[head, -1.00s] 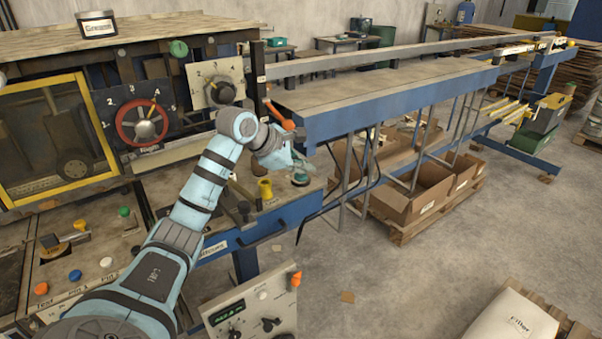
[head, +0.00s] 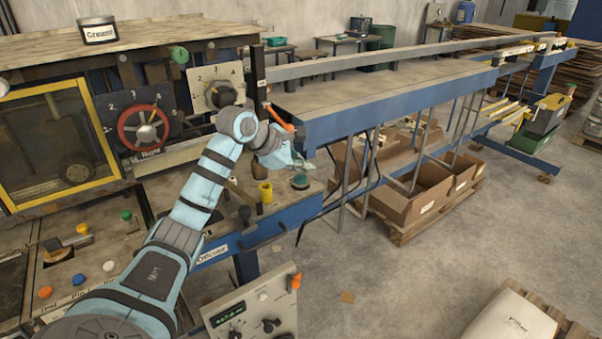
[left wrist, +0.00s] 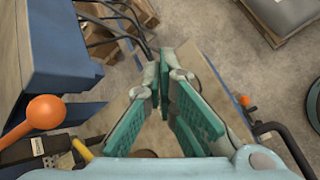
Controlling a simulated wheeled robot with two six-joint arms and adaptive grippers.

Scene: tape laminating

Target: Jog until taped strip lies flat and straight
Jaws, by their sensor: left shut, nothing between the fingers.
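My left gripper (head: 302,164) is shut and empty, just above a dark green push button (head: 300,181) on the machine's front ledge. The left wrist view shows the green-padded fingers (left wrist: 166,62) meeting at their tips over the ledge; the button is hidden there. I cannot make out a taped strip in either view. Behind the yellow-framed window (head: 88,120) are a dark upright part and a round part at its foot. The long blue-edged table (head: 400,88) runs off to the right and looks bare. My right gripper is not in view.
An orange-knobbed lever (head: 279,117) stands close to my left wrist; its orange ball (left wrist: 46,111) is at left in the wrist view. A yellow knob (head: 265,192) stands beside the button. A control box (head: 250,315) is below. Cardboard boxes (head: 415,200) sit under the table.

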